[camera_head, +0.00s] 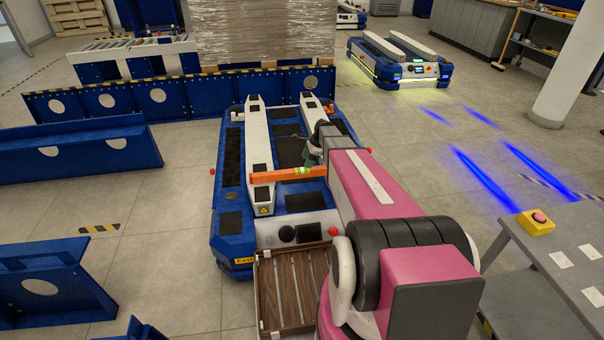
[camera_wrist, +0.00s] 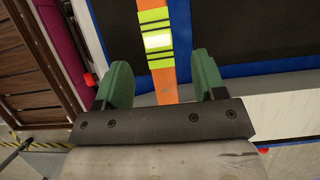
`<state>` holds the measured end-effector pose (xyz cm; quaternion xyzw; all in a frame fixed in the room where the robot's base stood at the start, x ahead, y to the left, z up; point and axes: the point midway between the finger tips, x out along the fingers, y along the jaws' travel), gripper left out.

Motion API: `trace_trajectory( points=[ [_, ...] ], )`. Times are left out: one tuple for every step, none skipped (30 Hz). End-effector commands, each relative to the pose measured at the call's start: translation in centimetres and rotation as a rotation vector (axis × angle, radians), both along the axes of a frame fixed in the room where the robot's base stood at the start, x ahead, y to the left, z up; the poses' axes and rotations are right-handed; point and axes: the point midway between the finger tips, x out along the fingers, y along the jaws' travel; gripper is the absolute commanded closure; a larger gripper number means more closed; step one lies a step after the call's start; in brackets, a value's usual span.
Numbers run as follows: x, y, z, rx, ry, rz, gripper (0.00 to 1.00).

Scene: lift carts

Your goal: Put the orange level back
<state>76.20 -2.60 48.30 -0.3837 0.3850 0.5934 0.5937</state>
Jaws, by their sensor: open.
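The orange level (camera_head: 286,174), with yellow-green marks around its vial, lies across the pale forks on top of the blue lift cart (camera_head: 232,225). In the wrist view the level (camera_wrist: 155,22) runs from the top edge down to between the two green fingers. My gripper (camera_wrist: 160,75) is open, with a finger on each side of the level and gaps between. In the head view my gripper (camera_head: 309,150) is at the level's right part, and my arm hides some of the cart. A dark wooden slatted tray (camera_head: 290,290) is in front of the cart; it also shows in the wrist view (camera_wrist: 30,62).
A grey table (camera_head: 545,262) with a yellow-and-red button box (camera_head: 536,221) stands at the right. Blue barrier panels (camera_head: 75,150) stand at the left, with a wrapped load (camera_head: 262,35) behind. Another lift cart (camera_head: 400,62) is at the back right. The floor between is clear.

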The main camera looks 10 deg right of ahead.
Motion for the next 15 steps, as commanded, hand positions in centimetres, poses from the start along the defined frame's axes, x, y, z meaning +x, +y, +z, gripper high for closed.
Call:
trace_trajectory(
  points=[
    [0.0, 0.3, -0.9, 0.000, 0.001, 0.000, 0.36],
    [0.0, 0.5, -1.2, 0.000, 0.001, 0.001, 0.36],
    [0.0, 0.6, -1.5, 0.000, 0.000, 0.001, 0.36],
    [0.0, 0.7, -1.6, 0.000, 0.000, 0.001, 0.36],
    [0.0, 0.8, -1.8, 0.000, 0.000, 0.001, 0.36],
    [0.0, 0.8, -1.9, 0.000, 0.000, 0.001, 0.36],
    [0.0, 0.9, -2.1, 0.000, 0.000, 0.001, 0.36],
    [0.0, 0.9, -2.2, 0.000, 0.000, 0.001, 0.36],
    [0.0, 1.0, -2.6, 0.000, 0.000, 0.001, 0.36],
    [-0.1, 1.1, -2.9, 0.000, 0.001, 0.001, 0.36],
    [-0.1, 1.2, -3.2, -0.001, 0.001, 0.001, 0.36],
    [-0.1, 1.4, -3.7, -0.001, 0.001, 0.001, 0.36],
    [-0.1, 1.5, -4.1, -0.001, 0.000, 0.001, 0.36],
    [-0.2, 1.6, -4.5, -0.001, 0.001, 0.001, 0.36],
    [-0.2, 1.9, -5.1, -0.001, 0.001, 0.001, 0.36]
  ],
)
